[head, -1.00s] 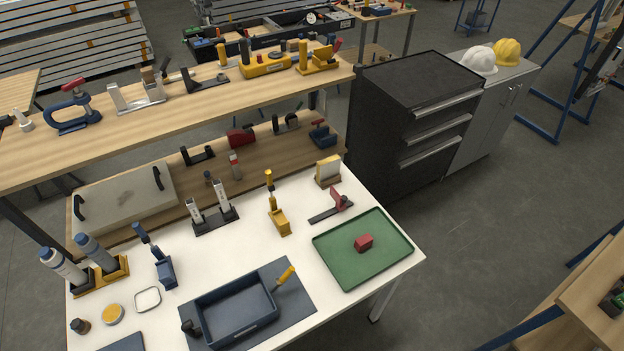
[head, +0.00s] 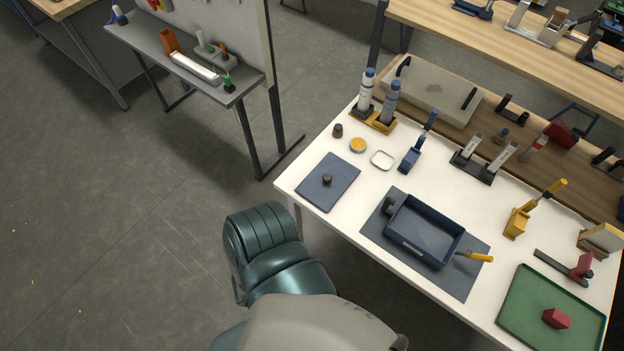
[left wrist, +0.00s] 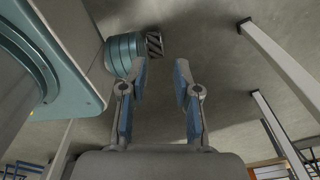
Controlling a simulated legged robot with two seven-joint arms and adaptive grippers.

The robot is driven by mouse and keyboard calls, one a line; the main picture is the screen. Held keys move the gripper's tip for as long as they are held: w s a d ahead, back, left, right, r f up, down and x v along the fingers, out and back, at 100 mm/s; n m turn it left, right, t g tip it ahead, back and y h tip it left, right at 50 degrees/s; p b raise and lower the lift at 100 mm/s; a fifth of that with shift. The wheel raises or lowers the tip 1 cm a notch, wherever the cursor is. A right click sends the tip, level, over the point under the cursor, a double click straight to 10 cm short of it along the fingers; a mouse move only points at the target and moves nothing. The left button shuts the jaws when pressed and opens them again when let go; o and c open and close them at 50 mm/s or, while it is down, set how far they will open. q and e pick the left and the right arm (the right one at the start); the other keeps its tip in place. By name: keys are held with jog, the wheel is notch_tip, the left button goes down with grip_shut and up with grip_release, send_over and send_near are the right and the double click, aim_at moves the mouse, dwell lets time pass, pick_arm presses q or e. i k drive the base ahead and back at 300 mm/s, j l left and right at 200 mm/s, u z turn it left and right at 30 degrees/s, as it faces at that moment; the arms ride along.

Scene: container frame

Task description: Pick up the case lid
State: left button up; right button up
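The case lid (head: 328,185) is a flat blue-grey panel with a dark round knob (head: 327,179) in its middle. It lies on the white table near its left front corner in the head view. The open blue case (head: 424,234) stands to its right on a grey mat. My left gripper (left wrist: 160,78) shows in the left wrist view with its two fingers apart and nothing between them, over bare floor. Neither gripper shows in the head view. The left wrist view does not show the lid.
Small pots (head: 338,130), a yellow-topped tin (head: 358,145) and a pale ring (head: 382,160) lie behind the lid. Two bottles (head: 366,92) stand in a yellow holder. A green tray (head: 530,300) is at the right. Floor is clear left of the table.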

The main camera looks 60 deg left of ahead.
aim_at(330, 177)
jog(key=k+u, duration=0.15)
jog(key=u, duration=1.6)
jog(key=i, duration=0.05)
